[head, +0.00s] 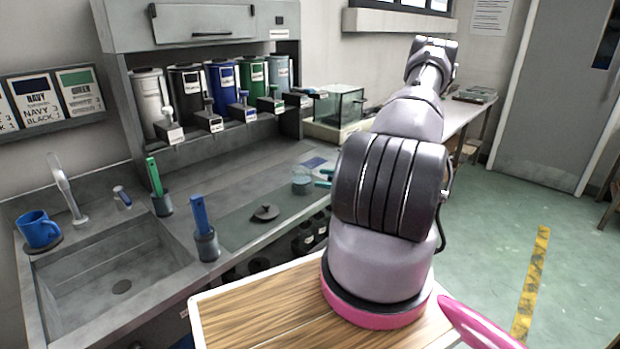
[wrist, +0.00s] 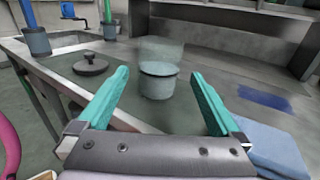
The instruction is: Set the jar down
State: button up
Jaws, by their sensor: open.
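The jar (head: 302,181) is clear glass with grey-blue contents in its lower part. It stands upright on the counter; in the wrist view the jar (wrist: 159,82) appears just ahead of my fingertips. My gripper (head: 323,178) has teal fingers, spread wide apart and empty. In the wrist view the gripper (wrist: 160,76) has one finger to each side of the jar, with a gap on both sides. A dark round lid with a knob (head: 265,212) lies on the grey-green mat (head: 240,229), left of the jar; the lid (wrist: 90,65) shows there too.
A blue panel (wrist: 263,99) lies flat to the right of the jar, with a light-blue folded item (wrist: 270,148) nearer. Holders with a blue-handled tool (head: 199,215) and a green-handled tool (head: 154,177) stand by the sink (head: 115,285). Several canisters line the back, beside a glass case (head: 343,106).

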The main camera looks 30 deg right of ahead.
jog(key=s+a+r+n+g+h, duration=0.25)
jog(key=a+r+n+g, duration=0.35)
jog(key=r, duration=0.6)
jog(key=s+a+r+n+g+h, duration=0.25)
jog(key=a+r+n+g, duration=0.35)
jog(key=r, duration=0.5)
jog(key=s+a+r+n+t+h, duration=0.3)
jog(key=s+a+r+n, duration=0.2)
jog(key=s+r, duration=0.3)
jog(key=s+a+r+n+t+h, duration=0.3)
jog(key=s+a+r+n+t, duration=0.1)
jog(key=s+r, duration=0.4)
jog(key=shift+s+a+r+n+t+h, duration=0.3)
jog(key=shift+a+r+n+h, duration=0.15)
jog(key=shift+r, duration=0.2)
